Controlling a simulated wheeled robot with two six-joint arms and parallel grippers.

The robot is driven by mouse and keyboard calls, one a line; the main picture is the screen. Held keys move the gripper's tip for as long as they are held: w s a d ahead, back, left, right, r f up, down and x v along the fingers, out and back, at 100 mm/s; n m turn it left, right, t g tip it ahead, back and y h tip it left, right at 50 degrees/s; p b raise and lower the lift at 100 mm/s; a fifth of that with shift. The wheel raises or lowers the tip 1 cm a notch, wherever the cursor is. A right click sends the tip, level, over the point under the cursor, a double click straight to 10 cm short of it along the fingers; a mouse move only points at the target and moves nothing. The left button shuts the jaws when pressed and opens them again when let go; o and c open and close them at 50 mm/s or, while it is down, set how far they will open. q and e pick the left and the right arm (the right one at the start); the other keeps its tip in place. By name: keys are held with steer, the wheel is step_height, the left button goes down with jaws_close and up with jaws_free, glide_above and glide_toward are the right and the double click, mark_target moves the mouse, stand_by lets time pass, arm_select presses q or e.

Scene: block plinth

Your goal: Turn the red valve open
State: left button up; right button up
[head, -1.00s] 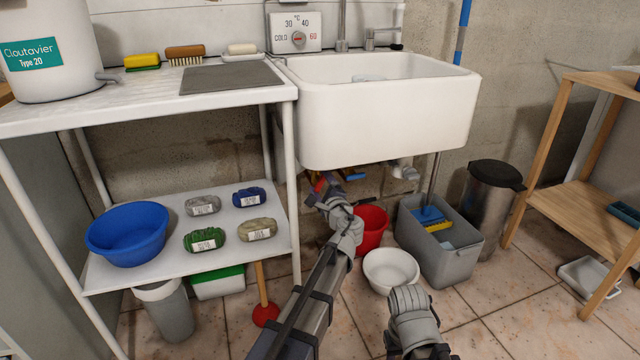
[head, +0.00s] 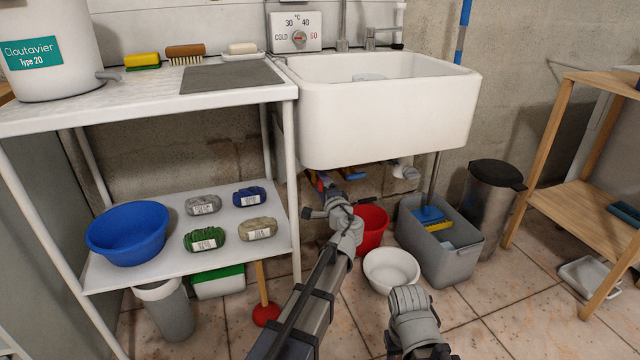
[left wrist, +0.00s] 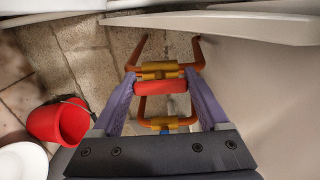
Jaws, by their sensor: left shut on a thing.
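The red valve handle (left wrist: 162,86) lies crosswise between the two purple fingers of my left gripper (left wrist: 162,84) in the left wrist view. The fingers are shut on its ends. The handle sits by a brass body (left wrist: 160,67) on copper pipework. In the head view my left gripper (head: 323,184) is under the sink's front left edge, and its hand hides most of the valve. My right arm shows at the bottom of the head view, but its gripper does not.
The white sink (head: 385,125) overhangs the pipes. A blue handle (head: 350,174) is just right of my left gripper. A red bucket (head: 371,228), white bowl (head: 391,270) and grey bin (head: 447,262) stand below. The shelf rack's white leg (head: 294,190) is close on the left.

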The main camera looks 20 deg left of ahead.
arm_select(q)
steer(key=shift+s, duration=0.1)
steer(key=o, duration=1.2)
steer(key=shift+o, duration=0.2)
steer(key=v, duration=0.7)
steer(key=shift+s+d, duration=0.2)
steer(key=shift+s, duration=0.1)
